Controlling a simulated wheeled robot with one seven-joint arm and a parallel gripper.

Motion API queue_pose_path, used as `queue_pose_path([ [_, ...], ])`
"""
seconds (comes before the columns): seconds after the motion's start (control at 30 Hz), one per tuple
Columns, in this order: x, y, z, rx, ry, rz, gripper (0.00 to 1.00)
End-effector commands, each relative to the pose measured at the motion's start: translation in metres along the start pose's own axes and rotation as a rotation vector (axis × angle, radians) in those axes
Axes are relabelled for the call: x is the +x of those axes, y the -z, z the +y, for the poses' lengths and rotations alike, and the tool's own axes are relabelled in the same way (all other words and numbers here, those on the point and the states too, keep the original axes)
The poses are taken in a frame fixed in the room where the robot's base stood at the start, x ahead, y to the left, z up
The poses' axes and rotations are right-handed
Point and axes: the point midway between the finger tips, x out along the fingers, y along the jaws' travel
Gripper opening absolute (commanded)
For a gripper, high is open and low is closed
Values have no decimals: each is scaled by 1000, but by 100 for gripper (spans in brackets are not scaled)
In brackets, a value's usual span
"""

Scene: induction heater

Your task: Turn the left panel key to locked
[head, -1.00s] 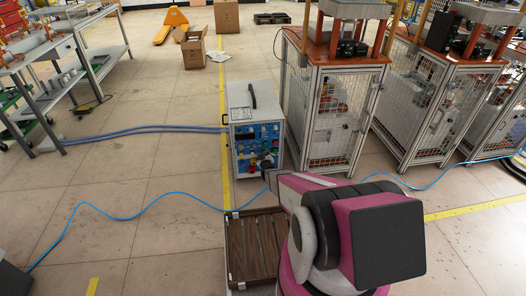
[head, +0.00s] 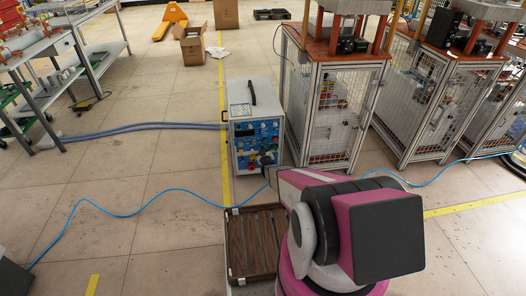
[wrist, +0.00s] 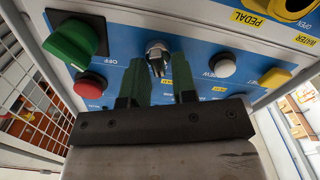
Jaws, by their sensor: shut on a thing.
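The induction heater (head: 240,97) is a white box with a blue front panel (head: 243,150), standing on the floor in the head view. In the wrist view, a silver key switch (wrist: 157,48) sits on the blue panel strip, between the tips of my gripper (wrist: 159,75). The gripper's two green fingers are shut on the key, one on each side. The key's exact angle is hard to make out. An "OFF" label stands to its left. In the head view my arm hides the lower right part of the panel and the gripper is small there.
A mesh cage (head: 330,115) stands right of the heater. A wooden crate (head: 229,245) lies in front.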

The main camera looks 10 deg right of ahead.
Motion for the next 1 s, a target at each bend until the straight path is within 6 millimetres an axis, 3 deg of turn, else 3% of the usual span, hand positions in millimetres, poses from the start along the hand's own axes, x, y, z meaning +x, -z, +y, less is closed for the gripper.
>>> queue_pose_path([
  [0.7,0,-2,7,640,0,0,2],
  [1.0,0,-4,8,835,0,0,2],
])
